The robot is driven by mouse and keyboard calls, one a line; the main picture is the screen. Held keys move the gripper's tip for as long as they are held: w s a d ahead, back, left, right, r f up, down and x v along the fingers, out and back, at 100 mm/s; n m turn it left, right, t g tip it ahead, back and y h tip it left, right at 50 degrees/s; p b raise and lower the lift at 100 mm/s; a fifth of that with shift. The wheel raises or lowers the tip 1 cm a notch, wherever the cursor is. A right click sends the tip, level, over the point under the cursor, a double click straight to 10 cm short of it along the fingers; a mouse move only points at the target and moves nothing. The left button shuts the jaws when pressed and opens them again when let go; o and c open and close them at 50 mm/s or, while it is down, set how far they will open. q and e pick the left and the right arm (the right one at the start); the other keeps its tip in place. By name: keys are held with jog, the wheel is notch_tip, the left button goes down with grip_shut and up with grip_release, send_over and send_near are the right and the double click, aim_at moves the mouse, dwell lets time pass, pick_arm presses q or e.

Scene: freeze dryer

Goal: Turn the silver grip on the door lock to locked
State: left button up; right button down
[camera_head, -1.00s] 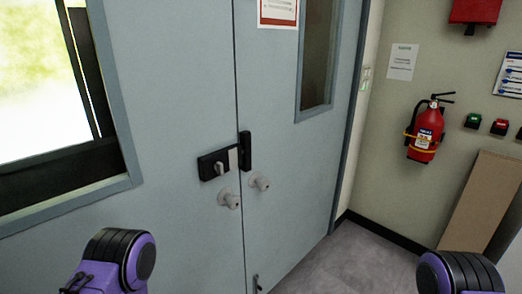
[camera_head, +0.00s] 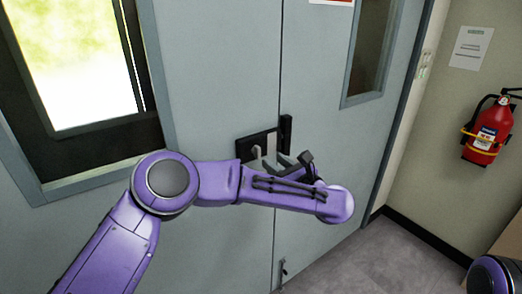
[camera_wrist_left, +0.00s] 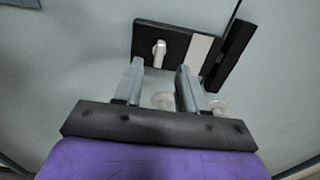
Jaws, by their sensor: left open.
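The door lock (camera_head: 258,143) is a black plate on the grey double door, beside the seam. In the left wrist view the lock plate (camera_wrist_left: 175,45) carries the silver grip (camera_wrist_left: 159,53), which stands roughly upright. My left gripper (camera_head: 270,155) is in front of the lock in the head view and hides its lower part. In the left wrist view my left gripper (camera_wrist_left: 159,75) is open and empty, its two fingers just below the plate, with the silver grip above the gap between them. I cannot tell how far the fingertips are from the grip. My right gripper is out of view.
A black catch (camera_head: 286,134) sits on the right door leaf beside the lock. Pale round knobs (camera_wrist_left: 217,107) are below the lock, partly behind the fingers. A red fire extinguisher (camera_head: 487,135) hangs on the right wall. The floor (camera_head: 345,262) at the door is clear.

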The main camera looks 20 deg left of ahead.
aim_at(260, 151)
pick_arm(q)
jog(key=p+x, duration=0.2)
jog(key=x, duration=0.5)
jog(key=shift+w+a+f, duration=0.1)
jog(key=shift+w+a, duration=0.2)
grip_shut()
